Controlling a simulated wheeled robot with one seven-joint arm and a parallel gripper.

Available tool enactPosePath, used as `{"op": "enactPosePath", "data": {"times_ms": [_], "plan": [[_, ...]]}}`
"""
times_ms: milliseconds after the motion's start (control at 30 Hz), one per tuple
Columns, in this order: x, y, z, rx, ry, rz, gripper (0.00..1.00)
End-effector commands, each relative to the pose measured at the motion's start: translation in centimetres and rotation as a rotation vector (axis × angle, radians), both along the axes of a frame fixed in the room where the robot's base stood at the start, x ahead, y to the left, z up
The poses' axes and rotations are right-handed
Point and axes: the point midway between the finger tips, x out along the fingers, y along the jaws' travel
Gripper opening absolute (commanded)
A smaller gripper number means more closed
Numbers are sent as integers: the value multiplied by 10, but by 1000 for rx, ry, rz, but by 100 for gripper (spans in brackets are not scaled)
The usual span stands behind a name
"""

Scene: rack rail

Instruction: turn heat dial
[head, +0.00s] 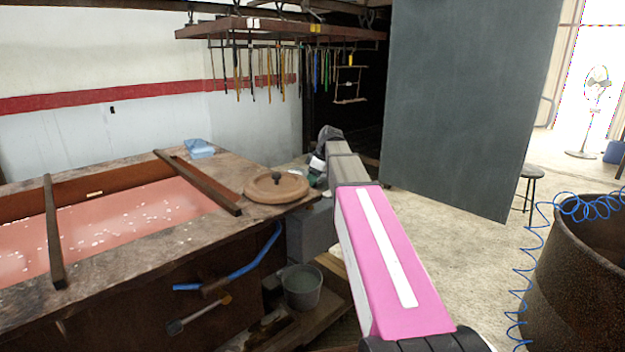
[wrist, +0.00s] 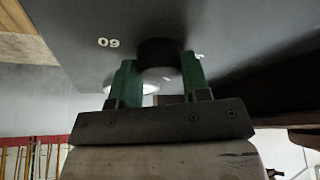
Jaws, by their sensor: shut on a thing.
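The heat dial (wrist: 158,52) is a dark round knob on a grey panel (wrist: 90,30) in the wrist view. A white "60"-like marking, seen upside down, is on the panel left of it. The two green fingers of my gripper (wrist: 158,76) stand on either side of the dial and are shut on it. In the head view my gripper (head: 317,170) is beyond my forearm, beside the worktable's right corner, mostly hidden. The dial cannot be seen there. A small white mark shows just right of the dial in the wrist view.
A worktable (head: 215,235) with a pink-filled basin is at left, carrying a round wooden lid (head: 277,187) and a blue cloth (head: 199,148). A bucket (head: 302,287) stands below. A dark panel (head: 470,95) and a rusty drum (head: 580,280) are at right, with open floor between.

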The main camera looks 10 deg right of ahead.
Motion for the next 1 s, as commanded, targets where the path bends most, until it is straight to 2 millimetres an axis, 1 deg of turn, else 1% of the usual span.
{"op": "enactPosePath", "data": {"times_ms": [267, 1000], "plan": [[-2, 0, 0, -1, -1, -175, 19], [-3, 3, 0, -2, -2, -872, 19]]}}
